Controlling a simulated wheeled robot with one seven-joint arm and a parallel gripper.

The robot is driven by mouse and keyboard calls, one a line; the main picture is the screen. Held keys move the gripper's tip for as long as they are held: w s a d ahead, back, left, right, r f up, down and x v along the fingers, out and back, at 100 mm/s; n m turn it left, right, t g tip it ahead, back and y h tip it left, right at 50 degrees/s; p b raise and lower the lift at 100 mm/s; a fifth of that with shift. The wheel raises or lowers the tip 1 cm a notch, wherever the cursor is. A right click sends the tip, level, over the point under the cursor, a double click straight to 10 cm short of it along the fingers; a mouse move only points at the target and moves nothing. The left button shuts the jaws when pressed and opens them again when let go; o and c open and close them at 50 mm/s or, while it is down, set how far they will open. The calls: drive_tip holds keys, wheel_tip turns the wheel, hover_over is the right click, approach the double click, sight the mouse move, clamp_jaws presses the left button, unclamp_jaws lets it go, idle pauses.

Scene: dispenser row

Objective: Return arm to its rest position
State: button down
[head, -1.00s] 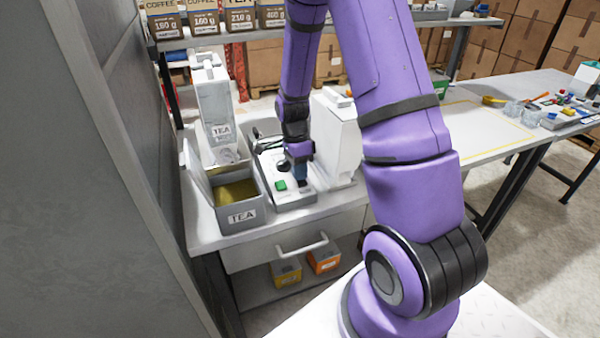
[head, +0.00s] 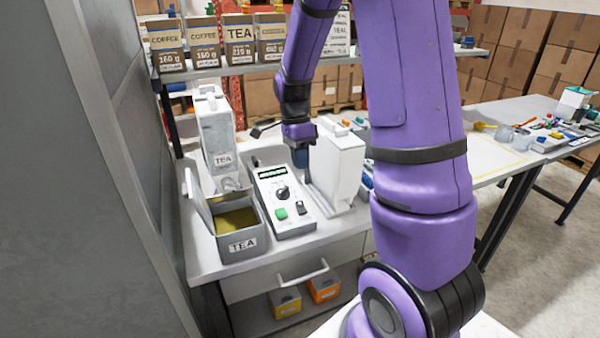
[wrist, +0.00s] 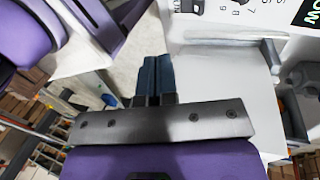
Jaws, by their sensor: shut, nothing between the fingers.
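My gripper (head: 301,158) hangs at the end of my raised purple arm, above the table. In the head view it is just behind and above the control box (head: 283,205), which has a dial, a green button and a dark switch. In the wrist view the two blue fingers of my gripper (wrist: 152,75) are together with nothing between them. Part of the control box's white panel with printed numbers (wrist: 240,12) shows at the top of the wrist view.
A TEA dispenser (head: 216,135) stands at the left above an open TEA bin (head: 240,243). A white dispenser (head: 337,165) stands close right of my gripper. A shelf with coffee and tea bags (head: 240,38) is behind. A grey wall (head: 70,200) is at the left.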

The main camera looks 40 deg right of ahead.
drive_tip(key=shift+r, duration=0.35)
idle(0.3)
drive_tip(key=s+a+r+n+t, duration=0.2)
drive_tip(key=s+a+r+n, duration=0.2)
drive_tip(key=r+n, duration=0.15)
drive_tip(key=s+a+r+n+t, duration=0.2)
drive_tip(key=s+a+r+n, duration=0.1)
drive_tip(key=r+n, duration=0.3)
drive_tip(key=s+a+r+n+t, duration=0.4)
drive_tip(key=s+r+n, duration=0.3)
drive_tip(key=s, duration=0.5)
drive_tip(key=a+n, duration=0.1)
drive_tip(key=n, duration=0.1)
drive_tip(key=shift+s+a+r+n+h, duration=0.15)
drive_tip(key=shift+s+r+n+h, duration=0.05)
drive_tip(key=shift+n+h, duration=0.2)
